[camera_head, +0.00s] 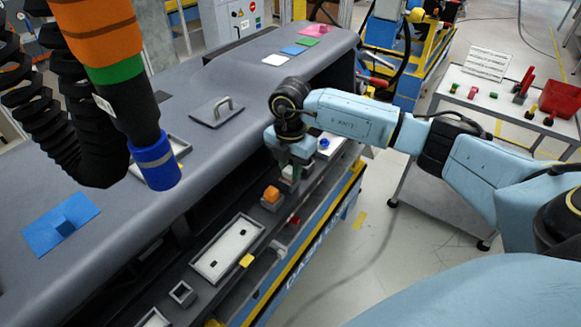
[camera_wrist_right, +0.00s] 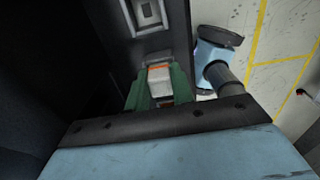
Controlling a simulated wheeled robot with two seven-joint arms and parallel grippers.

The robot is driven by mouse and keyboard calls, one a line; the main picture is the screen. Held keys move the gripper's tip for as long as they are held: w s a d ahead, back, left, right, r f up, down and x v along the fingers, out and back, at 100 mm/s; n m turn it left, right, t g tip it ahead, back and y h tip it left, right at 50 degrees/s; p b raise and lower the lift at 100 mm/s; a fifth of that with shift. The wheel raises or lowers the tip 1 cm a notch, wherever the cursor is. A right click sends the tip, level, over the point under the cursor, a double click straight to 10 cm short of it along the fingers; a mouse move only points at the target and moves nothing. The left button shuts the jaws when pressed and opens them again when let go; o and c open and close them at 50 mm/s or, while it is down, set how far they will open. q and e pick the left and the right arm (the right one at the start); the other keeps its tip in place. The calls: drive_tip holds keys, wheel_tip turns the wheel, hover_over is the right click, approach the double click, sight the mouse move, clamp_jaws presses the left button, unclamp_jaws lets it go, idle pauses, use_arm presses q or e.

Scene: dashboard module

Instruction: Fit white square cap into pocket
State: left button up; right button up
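My right gripper (camera_head: 294,176) points down over the dashboard's lower ledge. In the right wrist view its green fingers (camera_wrist_right: 161,90) sit on either side of a small white block with an orange-red edge, which looks like the white square cap (camera_wrist_right: 160,78), and appear closed on it. In the head view the cap is mostly hidden by the gripper. Another small square frame (camera_head: 182,293) is on the ledge at the near end. My left gripper is not in view.
A long white tray (camera_head: 228,249) lies nearer. A blue-ended hanging hose (camera_head: 155,165) is at left.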

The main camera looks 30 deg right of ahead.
sight(290, 168)
drive_tip(key=o, duration=0.5)
drive_tip(key=shift+c, duration=0.2)
wheel_tip(290, 168, up, 13)
drive_tip(key=b, duration=0.1)
drive_tip(key=shift+r, duration=0.2)
idle(0.3)
